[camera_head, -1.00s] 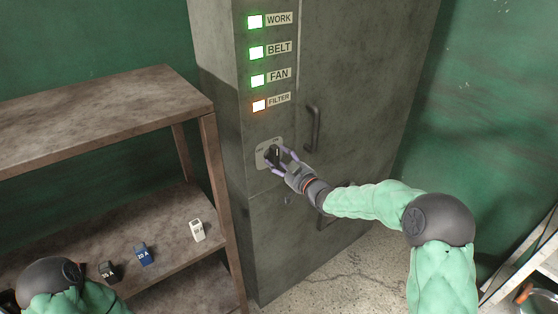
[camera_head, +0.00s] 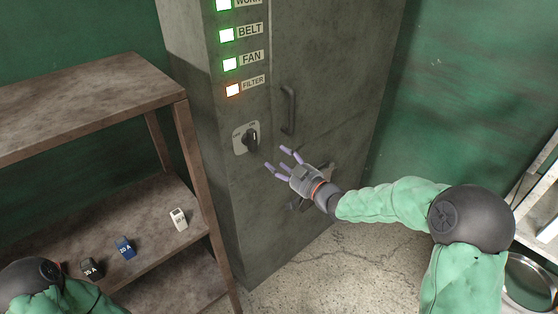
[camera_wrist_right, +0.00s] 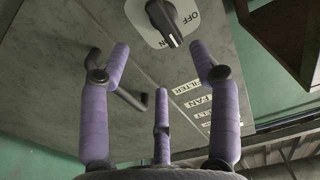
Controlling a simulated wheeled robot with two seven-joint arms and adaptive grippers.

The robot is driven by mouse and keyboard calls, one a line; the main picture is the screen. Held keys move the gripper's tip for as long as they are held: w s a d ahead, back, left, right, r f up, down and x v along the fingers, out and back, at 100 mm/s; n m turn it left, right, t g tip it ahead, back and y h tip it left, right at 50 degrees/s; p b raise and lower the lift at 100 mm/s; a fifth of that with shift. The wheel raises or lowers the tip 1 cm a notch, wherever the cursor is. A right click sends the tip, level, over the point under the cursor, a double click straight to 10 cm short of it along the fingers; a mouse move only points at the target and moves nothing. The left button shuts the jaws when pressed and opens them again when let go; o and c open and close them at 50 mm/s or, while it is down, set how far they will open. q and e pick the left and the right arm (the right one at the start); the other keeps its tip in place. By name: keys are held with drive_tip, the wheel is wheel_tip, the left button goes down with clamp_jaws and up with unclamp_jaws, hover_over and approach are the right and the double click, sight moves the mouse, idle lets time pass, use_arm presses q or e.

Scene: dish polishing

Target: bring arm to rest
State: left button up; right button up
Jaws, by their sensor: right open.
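My right gripper (camera_head: 281,164) is open and empty in the head view, in front of the grey cabinet and a little below and right of the black rotary knob (camera_head: 251,140). Its purple fingers are spread apart in the right wrist view (camera_wrist_right: 164,62), with the knob (camera_wrist_right: 165,22) beyond them and clear of them. An OFF label shows beside the knob there. My left arm shows only in part at the lower left of the head view; its gripper is out of the picture.
A brown shelf (camera_head: 90,100) at left holds a white block (camera_head: 179,218), a blue block (camera_head: 125,247) and a black block (camera_head: 91,267).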

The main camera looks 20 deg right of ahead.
drive_tip(key=s+a+f+m+g+h, duration=0.1)
drive_tip(key=s+a+f+m+g, duration=0.15)
drive_tip(key=f, duration=0.65)
drive_tip(key=s+a+f+m+g+h, duration=0.1)
drive_tip(key=s+a+f+g, duration=0.15)
drive_tip(key=f, duration=0.75)
drive_tip(key=s+a+f+m+g, duration=0.1)
drive_tip(key=s+a+f+g, duration=0.15)
drive_tip(key=f, duration=0.65)
drive_tip(key=s+a+f+m+g, duration=0.1)
drive_tip(key=s+a+f+g, duration=0.3)
drive_tip(key=s+f, duration=0.3)
drive_tip(key=s+a+f+g, duration=0.4)
drive_tip(key=s+f, duration=0.4)
drive_tip(key=s, duration=0.8)
drive_tip(key=shift+s+f+m+g, duration=0.2)
drive_tip(key=shift+s+m+g, duration=0.2)
drive_tip(key=shift+g, duration=0.15)
